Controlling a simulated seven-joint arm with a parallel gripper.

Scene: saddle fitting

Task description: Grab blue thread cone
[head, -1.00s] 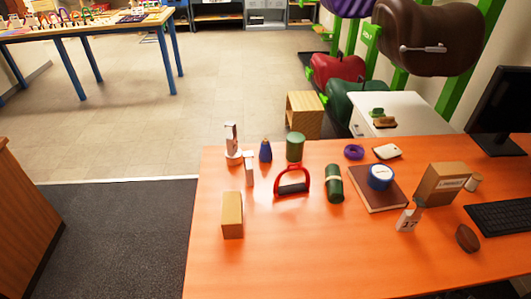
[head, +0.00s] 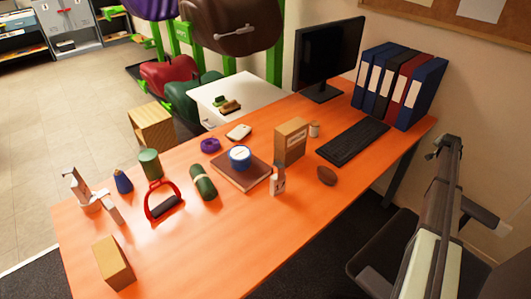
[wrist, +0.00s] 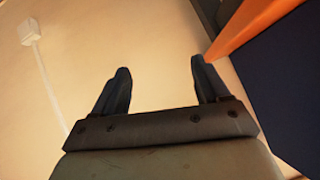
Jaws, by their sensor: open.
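The blue thread cone (head: 123,181) stands upright near the left end of the orange table in the head view. It is a small dark blue cone with a lighter tip, between a white bottle and a green cylinder. My gripper (wrist: 160,88) shows in the wrist view with its two dark fingers apart and nothing between them.
A tan block (head: 114,262) lies at the front left. A green roll (head: 203,182) and a brown book (head: 243,175) lie farther right. The orange table (head: 220,235) is bare toward its front edge.

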